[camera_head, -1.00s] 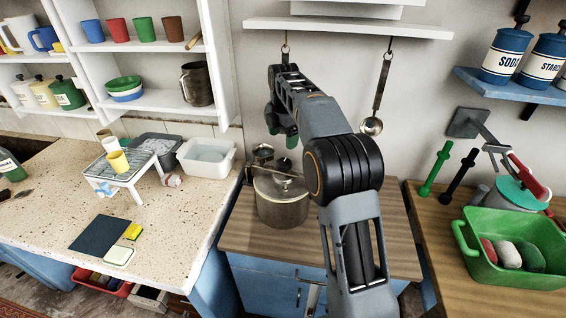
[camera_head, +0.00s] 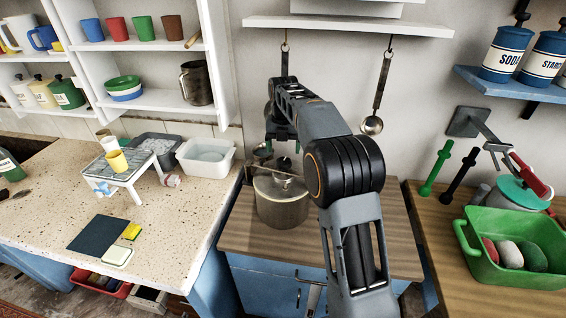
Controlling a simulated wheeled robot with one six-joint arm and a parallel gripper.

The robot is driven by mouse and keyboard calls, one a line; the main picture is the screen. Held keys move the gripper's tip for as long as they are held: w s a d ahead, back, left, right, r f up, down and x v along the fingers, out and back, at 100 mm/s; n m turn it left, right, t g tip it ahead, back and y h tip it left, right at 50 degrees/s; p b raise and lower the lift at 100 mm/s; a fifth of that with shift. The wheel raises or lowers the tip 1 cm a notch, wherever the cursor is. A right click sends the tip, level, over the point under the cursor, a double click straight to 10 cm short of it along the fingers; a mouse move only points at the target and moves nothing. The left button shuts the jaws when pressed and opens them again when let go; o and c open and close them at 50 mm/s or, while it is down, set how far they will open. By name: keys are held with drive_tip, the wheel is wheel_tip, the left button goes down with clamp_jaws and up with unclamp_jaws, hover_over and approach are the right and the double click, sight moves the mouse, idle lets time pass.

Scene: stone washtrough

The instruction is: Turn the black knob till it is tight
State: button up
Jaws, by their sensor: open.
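A metal pot (camera_head: 282,208) stands on the wooden counter, its lid crossed by a bar. A small dark shape, which may be the black knob (camera_head: 283,163), shows at the top of the lid, just below my gripper. It is too small and too covered to tell its exact form. My gripper (camera_head: 282,146) points down above the back of the pot, its greenish fingers apart. I cannot tell whether the fingers touch the knob or are around it.
A ladle (camera_head: 372,125) hangs on the wall to the right of my arm. A white basin (camera_head: 207,156) and a small rack (camera_head: 118,172) stand on the left counter. A green tub (camera_head: 480,262) stands on the right counter. Bare wood surrounds the pot.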

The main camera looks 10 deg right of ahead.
sight(283, 162)
drive_tip(key=shift+f, duration=3)
drive_tip(key=c, duration=0.9)
